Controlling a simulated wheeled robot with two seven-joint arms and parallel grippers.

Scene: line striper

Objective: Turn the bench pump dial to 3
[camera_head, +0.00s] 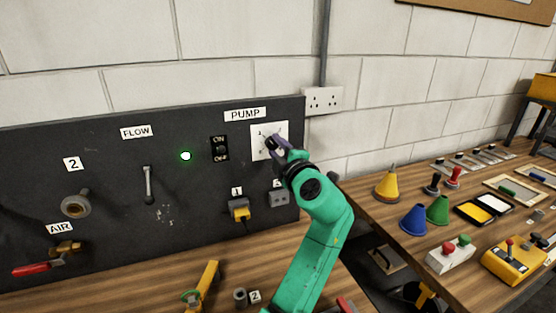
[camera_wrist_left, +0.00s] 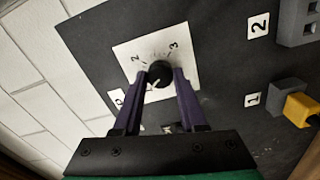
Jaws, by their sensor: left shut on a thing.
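The black pump dial (camera_wrist_left: 159,74) sits on a white scale plate (camera_wrist_left: 126,52) with the numerals 2 and 3 visible in the left wrist view. A short pale mark on the dial seems to point to the lower left there, away from the 3. My left gripper (camera_wrist_left: 160,80) is shut on the dial, one purple finger on each side. In the head view the white plate (camera_head: 257,148) is under the PUMP label (camera_head: 245,115), and my left gripper (camera_head: 272,144) reaches it from the lower right, partly hiding dial and scale. My right gripper is not in view.
The black panel (camera_head: 110,190) also carries an ON/OFF switch (camera_head: 220,149), a lit green lamp (camera_head: 185,156), a flow lever (camera_head: 149,184) and a yellow plug (camera_head: 239,210) below the dial. A wooden bench (camera_head: 400,205) with cones and controls stands right.

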